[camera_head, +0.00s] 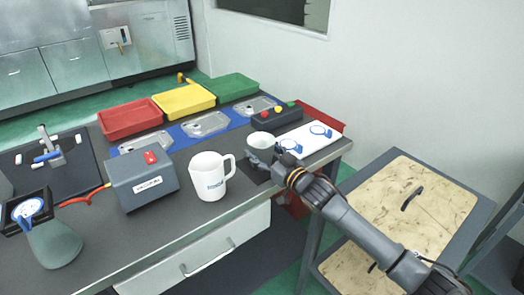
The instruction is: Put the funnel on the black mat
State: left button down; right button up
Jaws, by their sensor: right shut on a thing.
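The funnel (260,141) looks like a round, light-rimmed grey vessel near the right front of the grey table, with its wide mouth up. My right gripper (280,164) reaches in from the lower right and is shut on its near side. The gripper hides part of its lower body. My left gripper is not in view.
A white mug (208,178) and a grey box with a red button (142,180) stand to the left. A black button box (277,115) and a white board (308,138) lie behind the gripper. Red (130,119), yellow and green trays line the back.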

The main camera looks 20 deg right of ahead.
jog(key=shift+f, duration=0.1)
jog(key=o, duration=1.2)
jog(key=shift+r, duration=0.25)
jog(key=p+v, duration=0.5)
jog(key=v, duration=0.7)
jog(key=shift+p, duration=0.35)
